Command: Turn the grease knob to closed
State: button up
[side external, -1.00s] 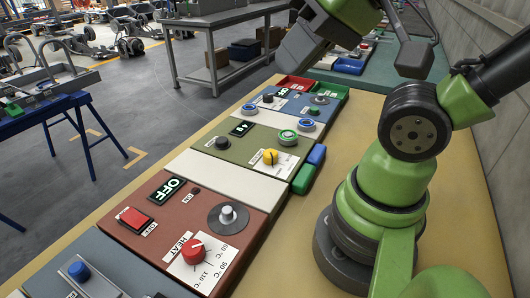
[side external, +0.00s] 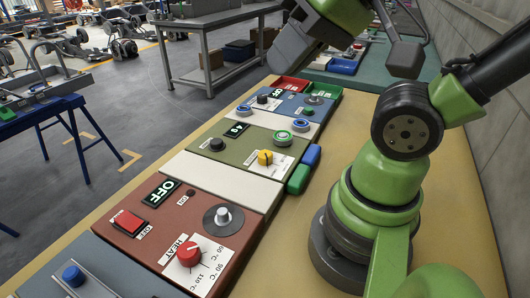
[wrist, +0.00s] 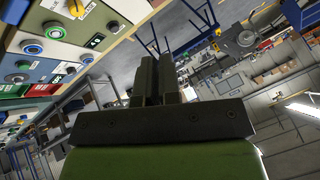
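The yellow knob also shows in the wrist view (wrist: 86,59). A red knob (side external: 188,253) marked HEAT sits on the red panel (side external: 160,239). My gripper (wrist: 157,62) is raised above the far end of the panels, touching none of them. Its two fingers lie close together with nothing visible between them.
Red and green trays (side external: 289,85) stand at the far end of the panels. Blue and green blocks (side external: 312,155) lie beside the green panel. A red rocker switch (side external: 128,222) and a grey knob (side external: 222,215) share the red panel. The bench right of the panels is mostly clear.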

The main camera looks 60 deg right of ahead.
jog(key=o, duration=0.4)
jog(key=shift+w, duration=0.15)
jog(key=shift+c, duration=0.2)
jog(key=o, duration=0.7)
jog(key=shift+w+d+f+m+g+h, duration=0.2)
jog(key=shift+w+d+f+m+g, duration=0.15)
jog(key=shift+w, duration=0.25)
jog(key=shift+w+d+f+m+g+h, duration=0.15)
jog(key=shift+w+d+m+g+h, duration=0.15)
jog(key=shift+w+d, duration=0.2)
jog(key=shift+c, duration=0.2)
jog(key=m+g+h, duration=0.1)
jog(key=m+g, duration=0.5)
jog(key=m, duration=0.1)
send_over(265, 154)
notch_tip(265, 154, down, 16)
notch_tip(265, 154, down, 10)
jog(key=shift+d+f, duration=0.1)
jog(key=shift+f, duration=0.1)
jog(key=c, duration=0.9)
